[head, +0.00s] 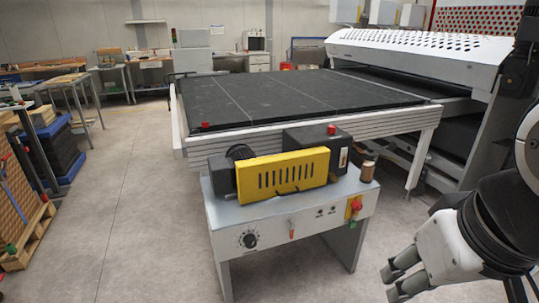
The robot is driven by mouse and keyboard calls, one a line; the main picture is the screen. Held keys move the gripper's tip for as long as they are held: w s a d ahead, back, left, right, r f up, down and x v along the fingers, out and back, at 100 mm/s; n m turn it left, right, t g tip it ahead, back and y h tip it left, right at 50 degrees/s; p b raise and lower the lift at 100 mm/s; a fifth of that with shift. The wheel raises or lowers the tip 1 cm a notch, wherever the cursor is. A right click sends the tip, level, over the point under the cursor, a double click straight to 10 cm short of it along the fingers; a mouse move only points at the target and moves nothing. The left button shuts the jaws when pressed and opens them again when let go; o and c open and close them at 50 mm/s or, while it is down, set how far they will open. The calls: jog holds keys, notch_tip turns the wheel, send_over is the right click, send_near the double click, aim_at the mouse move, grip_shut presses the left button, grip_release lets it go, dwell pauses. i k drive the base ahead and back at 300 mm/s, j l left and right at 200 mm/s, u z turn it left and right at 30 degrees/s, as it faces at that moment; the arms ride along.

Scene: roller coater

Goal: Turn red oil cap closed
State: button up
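A small red cap (331,130) sits on top of the dark grey box-shaped housing (312,139) behind the yellow guard. Whether it is tight or loose is too small to tell. My gripper (390,285) is at the lower right, white with grey fingers. Its two fingers point left and stand apart with nothing between them. It is low, in front and to the right of the machine, well away from the red cap.
The yellow slotted guard (285,176) stands on the grey machine stand (292,222). A brown cylinder (367,171) and a red emergency button (357,205) are at its right end. The wide black-topped conveyor (290,98) lies behind.

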aim_at(331, 129)
jog(key=i+l, duration=0.4)
jog(key=i+l+z, duration=0.1)
jog(key=i+l, duration=0.25)
jog(key=i, duration=0.25)
jog(key=i+l, duration=0.35)
jog(key=i, duration=0.2)
jog(key=i+l+z, duration=0.1)
jog(key=i+l, duration=0.25)
jog(key=i, duration=0.15)
jog(key=i+l, duration=0.3)
jog(key=i, duration=0.25)
jog(key=l+z, duration=0.05)
